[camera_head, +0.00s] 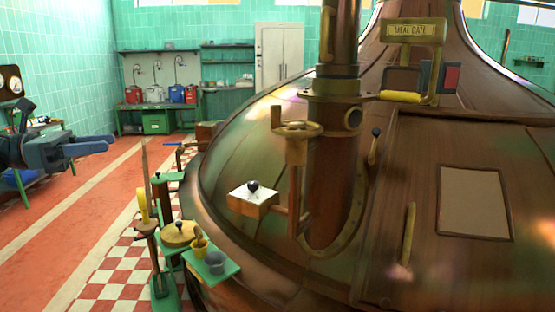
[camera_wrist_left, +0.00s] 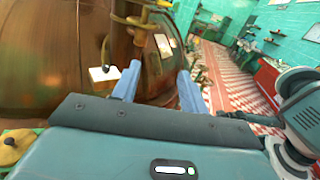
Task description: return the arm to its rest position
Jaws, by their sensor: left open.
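My left gripper (camera_head: 106,144) comes in from the left edge of the head view, over the red floor strip. Its two blue-grey fingers point to the right and hold nothing. In the left wrist view the same gripper (camera_wrist_left: 159,68) shows its fingers spread apart with nothing between them. The copper kettle (camera_head: 245,165) stands well to the right of it, and the gripper is apart from it. The kettle also shows in the left wrist view (camera_wrist_left: 45,60). My right gripper is not in view.
The red floor strip (camera_head: 75,225) is clear.

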